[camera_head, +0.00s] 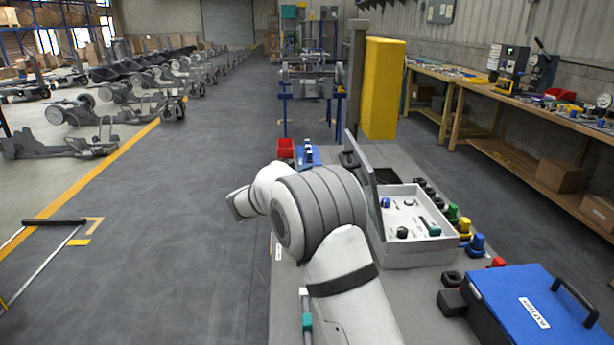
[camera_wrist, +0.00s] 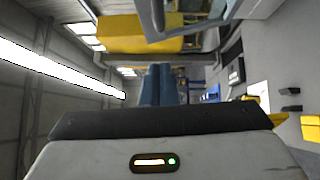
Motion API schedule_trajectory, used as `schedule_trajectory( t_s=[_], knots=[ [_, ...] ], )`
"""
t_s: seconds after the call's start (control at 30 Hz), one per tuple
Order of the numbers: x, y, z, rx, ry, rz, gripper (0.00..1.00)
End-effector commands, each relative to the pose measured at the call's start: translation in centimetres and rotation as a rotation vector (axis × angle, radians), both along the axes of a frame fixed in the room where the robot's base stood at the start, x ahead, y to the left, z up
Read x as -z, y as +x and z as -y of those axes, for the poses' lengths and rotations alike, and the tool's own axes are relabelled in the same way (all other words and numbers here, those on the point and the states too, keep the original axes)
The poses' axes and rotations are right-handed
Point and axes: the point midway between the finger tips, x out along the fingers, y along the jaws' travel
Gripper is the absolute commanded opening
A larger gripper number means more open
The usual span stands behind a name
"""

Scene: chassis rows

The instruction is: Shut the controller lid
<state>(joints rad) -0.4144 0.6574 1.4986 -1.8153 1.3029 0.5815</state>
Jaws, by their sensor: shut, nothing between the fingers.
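The controller is a white open box (camera_head: 418,252) on the grey bench, with knobs and a teal part inside. Its grey lid (camera_head: 361,172) stands up from the box's left side, tilted a little left and wide open. In the wrist view the lid (camera_wrist: 190,22) appears as a pale panel with a dark edge at the top. My gripper (camera_wrist: 159,70) shows two blue fingers together, shut and empty, apart from the lid. In the head view my arm hides my gripper and the lid's lower left part. The gripper is on the lid's left side.
A blue case (camera_head: 520,310) with a black handle stands at the bench's near right. Coloured knobs (camera_head: 464,228) line the box's right side. A red bin (camera_head: 285,148) and a blue tray (camera_head: 309,156) sit at the far end. A yellow cabinet (camera_head: 383,90) stands beyond.

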Motion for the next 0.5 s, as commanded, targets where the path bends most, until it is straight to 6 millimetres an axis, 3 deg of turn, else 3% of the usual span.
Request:
schedule_trajectory(
  t_s=[0.23,0.5],
  knots=[
    [-0.2,3.7,4.0,0.004,0.0,0.0,0.0],
    [-0.5,3.5,7.2,0.0,0.001,-0.001,0.0]
  ],
)
